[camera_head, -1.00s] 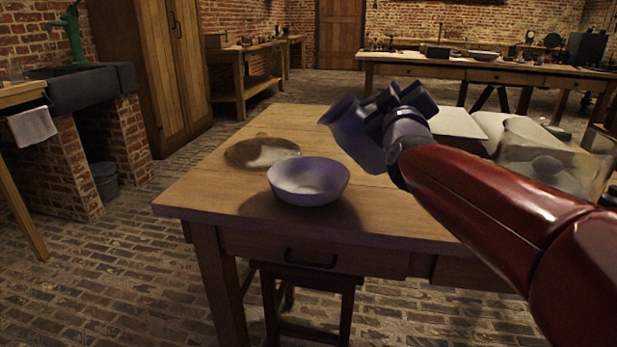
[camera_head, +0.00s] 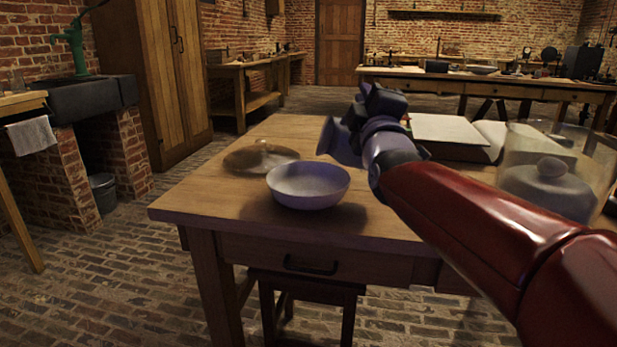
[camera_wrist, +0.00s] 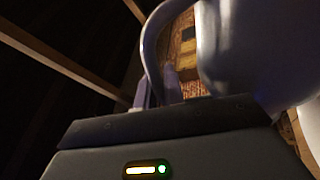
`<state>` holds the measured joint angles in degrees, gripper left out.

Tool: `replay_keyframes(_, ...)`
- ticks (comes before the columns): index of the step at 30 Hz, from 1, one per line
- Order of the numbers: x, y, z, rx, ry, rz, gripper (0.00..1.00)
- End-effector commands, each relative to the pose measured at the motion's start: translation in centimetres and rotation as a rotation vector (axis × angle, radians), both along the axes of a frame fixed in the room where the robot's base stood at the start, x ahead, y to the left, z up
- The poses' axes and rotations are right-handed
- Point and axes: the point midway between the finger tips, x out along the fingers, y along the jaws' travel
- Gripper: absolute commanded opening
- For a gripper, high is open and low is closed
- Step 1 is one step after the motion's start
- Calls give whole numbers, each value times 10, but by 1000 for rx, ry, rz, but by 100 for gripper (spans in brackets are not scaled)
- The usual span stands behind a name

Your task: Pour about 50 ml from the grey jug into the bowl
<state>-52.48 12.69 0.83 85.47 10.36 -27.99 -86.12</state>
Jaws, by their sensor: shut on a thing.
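The bowl (camera_head: 308,187), pale and round, stands upright near the front left of the wooden table; no liquid can be made out in it. My gripper (camera_head: 368,118) is above the table, behind and to the right of the bowl. It is shut on the grey jug (camera_head: 336,146), which is partly hidden by the gripper and wrist. The jug is apart from the bowl, with its flared rim toward the left; its exact tilt is hard to tell. In the wrist view, the jug's body (camera_wrist: 245,45) fills the upper right, and its curved handle (camera_wrist: 152,50) is at my fingers (camera_wrist: 158,88).
A round glass lid (camera_head: 262,158) lies on the table (camera_head: 230,205) behind the bowl. The table's front left is clear.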

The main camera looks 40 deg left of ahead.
Motion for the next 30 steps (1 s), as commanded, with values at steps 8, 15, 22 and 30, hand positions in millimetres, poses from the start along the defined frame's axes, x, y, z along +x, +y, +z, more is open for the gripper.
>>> replay_keyframes(8,-8,5,4,-17,-44,-3,0)
replay_keyframes(15,-14,10,6,-32,-76,-4,0)
replay_keyframes(22,-18,13,5,-49,-108,-5,0)
replay_keyframes(30,-23,16,3,-68,-150,-6,0)
